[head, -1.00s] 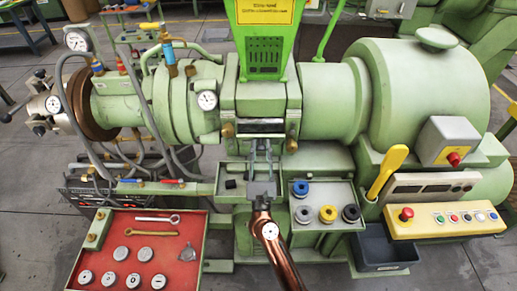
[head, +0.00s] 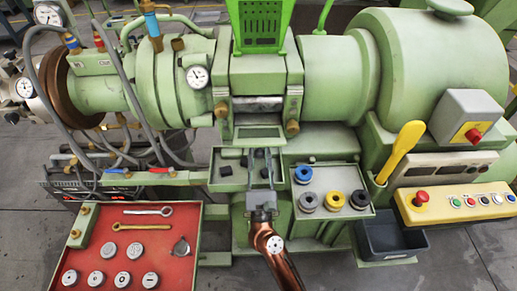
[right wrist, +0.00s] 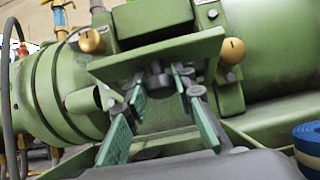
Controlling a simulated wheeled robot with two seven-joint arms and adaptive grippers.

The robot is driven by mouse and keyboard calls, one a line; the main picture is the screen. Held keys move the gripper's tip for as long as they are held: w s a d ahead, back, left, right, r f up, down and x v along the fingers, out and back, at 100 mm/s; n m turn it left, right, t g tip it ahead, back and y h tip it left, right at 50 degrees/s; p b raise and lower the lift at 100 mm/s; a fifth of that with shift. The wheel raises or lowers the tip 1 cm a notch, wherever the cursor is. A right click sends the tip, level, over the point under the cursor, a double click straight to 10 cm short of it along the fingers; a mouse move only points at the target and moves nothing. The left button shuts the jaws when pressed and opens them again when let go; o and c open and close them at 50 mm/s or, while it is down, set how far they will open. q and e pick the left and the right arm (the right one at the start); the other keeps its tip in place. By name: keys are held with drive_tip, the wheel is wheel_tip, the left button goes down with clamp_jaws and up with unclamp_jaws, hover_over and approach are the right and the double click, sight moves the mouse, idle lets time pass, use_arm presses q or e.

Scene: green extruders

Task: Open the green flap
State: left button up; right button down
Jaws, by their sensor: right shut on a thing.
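The green flap (head: 258,132) is on the front of the green extruder, below a pale slot. It sticks out toward me, tilted out from the body. In the right wrist view the flap (right wrist: 190,47) is a green plate with a dark knob (right wrist: 157,82) under it. My right gripper (head: 260,156) reaches up to the flap from below. In the right wrist view its green-padded fingers (right wrist: 163,84) stand on either side of the knob, shut on it. The exact contact is hard to see. My left gripper is not in view.
Under my right gripper is a green tray (head: 217,183) with small black blocks. Right of it, another tray (head: 345,218) holds blue, yellow and dark rings. A red tool tray (head: 100,240) is at left. A yellow lever (head: 402,152) and control panel (head: 450,212) are at right.

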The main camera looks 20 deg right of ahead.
drive_tip(key=shift+f, duration=0.85)
drive_tip(key=shift+b, duration=0.3)
drive_tip(key=c, duration=1.7)
unclamp_jaws()
drive_tip(key=shift+w, duration=0.15)
drive_tip(key=shift+o, duration=0.2)
drive_tip(key=v, duration=1.2)
